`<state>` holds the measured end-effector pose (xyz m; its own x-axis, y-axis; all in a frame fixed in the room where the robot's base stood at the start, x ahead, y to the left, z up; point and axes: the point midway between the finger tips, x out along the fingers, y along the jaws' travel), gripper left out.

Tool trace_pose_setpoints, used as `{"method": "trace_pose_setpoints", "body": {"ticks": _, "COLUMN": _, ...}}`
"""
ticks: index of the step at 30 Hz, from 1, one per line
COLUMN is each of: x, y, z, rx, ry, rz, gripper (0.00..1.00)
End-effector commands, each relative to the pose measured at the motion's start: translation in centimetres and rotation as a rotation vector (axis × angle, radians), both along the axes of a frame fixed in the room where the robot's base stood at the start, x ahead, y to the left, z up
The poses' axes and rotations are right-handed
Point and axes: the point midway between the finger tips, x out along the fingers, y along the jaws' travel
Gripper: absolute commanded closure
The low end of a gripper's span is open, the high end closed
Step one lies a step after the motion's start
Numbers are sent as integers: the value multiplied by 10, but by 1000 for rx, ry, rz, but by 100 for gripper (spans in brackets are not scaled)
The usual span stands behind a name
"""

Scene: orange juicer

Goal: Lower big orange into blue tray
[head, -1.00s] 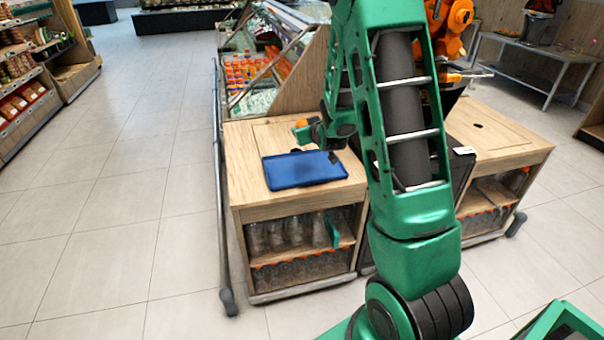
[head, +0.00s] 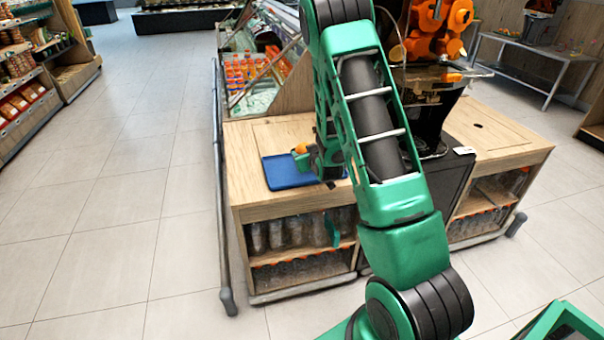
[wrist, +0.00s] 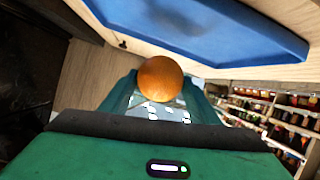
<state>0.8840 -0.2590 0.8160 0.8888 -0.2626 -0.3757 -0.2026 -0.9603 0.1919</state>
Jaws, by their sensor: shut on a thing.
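The big orange (wrist: 160,79) is held between the fingers of my gripper (wrist: 158,95) in the wrist view. In the head view the orange (head: 301,148) shows small at the tip of my gripper (head: 302,156), over the blue tray. The blue tray (head: 280,174) lies on the wooden counter, its right part hidden behind my arm. In the wrist view the tray (wrist: 215,30) shows close beyond the orange, with a gap in the picture between them. The exact height of the orange over the tray cannot be told.
The wooden counter (head: 246,190) has bare top around the tray. A glass display case (head: 262,65) with orange bottles stands behind it. A black and orange juicer machine (head: 430,80) stands to the right. Shelves below hold clear bottles.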

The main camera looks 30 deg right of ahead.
Motion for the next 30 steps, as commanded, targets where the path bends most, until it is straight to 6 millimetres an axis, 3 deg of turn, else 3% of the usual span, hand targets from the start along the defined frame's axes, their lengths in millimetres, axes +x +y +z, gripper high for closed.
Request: {"method": "trace_pose_setpoints", "body": {"ticks": 30, "x": 16, "y": -5, "z": 1, "rx": 0, "ry": 0, "rz": 1, "gripper": 71}}
